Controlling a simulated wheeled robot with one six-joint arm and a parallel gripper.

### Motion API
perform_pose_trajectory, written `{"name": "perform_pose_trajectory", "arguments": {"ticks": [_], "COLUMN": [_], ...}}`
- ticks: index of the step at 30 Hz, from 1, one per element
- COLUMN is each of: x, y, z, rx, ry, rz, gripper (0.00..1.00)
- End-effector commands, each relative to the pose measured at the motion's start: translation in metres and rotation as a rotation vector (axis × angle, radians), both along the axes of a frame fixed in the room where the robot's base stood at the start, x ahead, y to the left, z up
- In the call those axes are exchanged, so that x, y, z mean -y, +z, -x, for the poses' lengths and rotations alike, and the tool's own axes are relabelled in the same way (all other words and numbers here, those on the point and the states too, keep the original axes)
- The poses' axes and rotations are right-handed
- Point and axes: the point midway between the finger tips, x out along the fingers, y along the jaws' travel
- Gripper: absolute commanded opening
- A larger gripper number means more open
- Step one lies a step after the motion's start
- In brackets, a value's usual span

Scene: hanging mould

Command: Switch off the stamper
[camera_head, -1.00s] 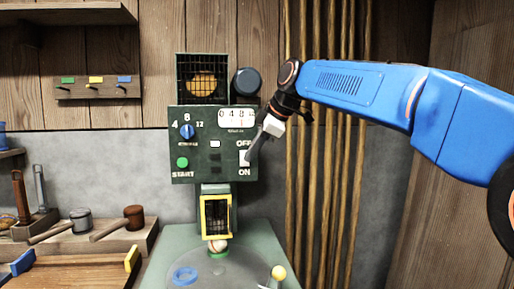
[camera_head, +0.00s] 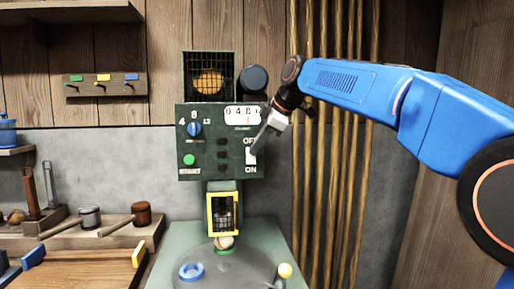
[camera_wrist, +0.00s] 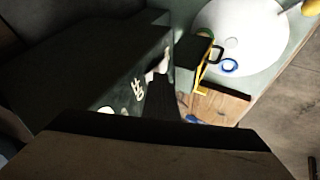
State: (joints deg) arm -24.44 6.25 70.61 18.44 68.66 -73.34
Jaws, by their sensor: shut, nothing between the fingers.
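The stamper (camera_head: 188,150) is a dark green machine with a control panel. Its panel has a blue dial (camera_head: 194,129), a green START button (camera_head: 189,160), and a white switch (camera_head: 251,157) between the labels OFF above and ON below. My gripper (camera_head: 258,146) is shut and empty, its tip at the upper part of the switch; I cannot tell whether it touches. The tip hides part of the switch, so its position is unclear. In the wrist view the dark fingers (camera_wrist: 160,95) point at the panel, close to the white switch (camera_wrist: 154,76).
Below the panel is a yellow-framed guard (camera_head: 208,213) above a round grey plate with a blue ring (camera_head: 191,271). A yellow-knobbed lever (camera_head: 285,270) stands at front right. Wooden poles (camera_head: 322,190) line the wall to the right. Mallets (camera_head: 120,222) lie on the left bench.

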Motion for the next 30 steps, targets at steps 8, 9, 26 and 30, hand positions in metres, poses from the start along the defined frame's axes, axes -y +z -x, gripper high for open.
{"name": "perform_pose_trajectory", "arguments": {"ticks": [8,9,26,30], "x": [0.000,0.000,0.000,0.000], "y": [0.002,0.003,0.015,0.016], "z": [-0.001,-0.001,0.000,0.001], "rx": [0.000,0.000,-0.001,0.000], "ry": [0.000,0.000,0.000,0.000], "rz": [0.000,0.000,0.001,0.000], "gripper": [0.00,0.00,0.00,0.00]}}
